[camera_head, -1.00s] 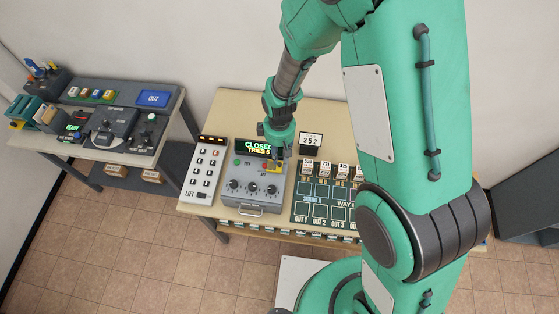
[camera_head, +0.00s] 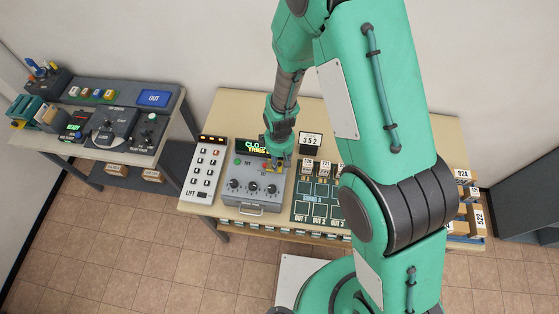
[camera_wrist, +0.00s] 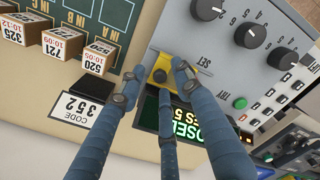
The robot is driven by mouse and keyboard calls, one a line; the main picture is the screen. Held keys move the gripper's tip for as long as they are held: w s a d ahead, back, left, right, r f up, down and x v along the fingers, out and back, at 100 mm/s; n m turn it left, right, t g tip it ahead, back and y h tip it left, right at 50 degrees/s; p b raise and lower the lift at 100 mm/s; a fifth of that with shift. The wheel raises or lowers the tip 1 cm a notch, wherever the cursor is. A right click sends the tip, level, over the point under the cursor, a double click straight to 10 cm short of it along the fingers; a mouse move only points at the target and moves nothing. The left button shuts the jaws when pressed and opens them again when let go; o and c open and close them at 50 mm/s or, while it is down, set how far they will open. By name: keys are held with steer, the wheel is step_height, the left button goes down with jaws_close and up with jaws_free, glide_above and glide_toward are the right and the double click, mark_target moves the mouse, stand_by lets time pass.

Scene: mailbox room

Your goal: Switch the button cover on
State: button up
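The yellow button cover (camera_wrist: 148,60) is on the grey control box (camera_head: 240,203), near its upper right corner by the "SET" label. In the head view a little of its yellow and red shows under my gripper (camera_head: 275,162). In the wrist view the blue-grey fingers of my gripper (camera_wrist: 158,75) are spread apart, with the cover between and just beyond their tips. A dark round part shows on the cover by the middle finger. I cannot tell whether any finger touches it. The green-lettered display (camera_wrist: 180,125) is partly hidden by the fingers.
Several black dials (camera_wrist: 248,35) and a green button (camera_wrist: 240,102) sit on the same box. The "352" code sign (camera_head: 311,140) stands close behind to the right. The LIFT keypad (camera_head: 205,170) is to the left and the parcel board (camera_head: 318,190) to the right.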

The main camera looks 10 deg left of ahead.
jaws_close()
steer(key=shift+d+b, duration=0.5)
steer(key=shift+d, duration=0.4)
jaws_free()
steer(key=shift+d, duration=0.15)
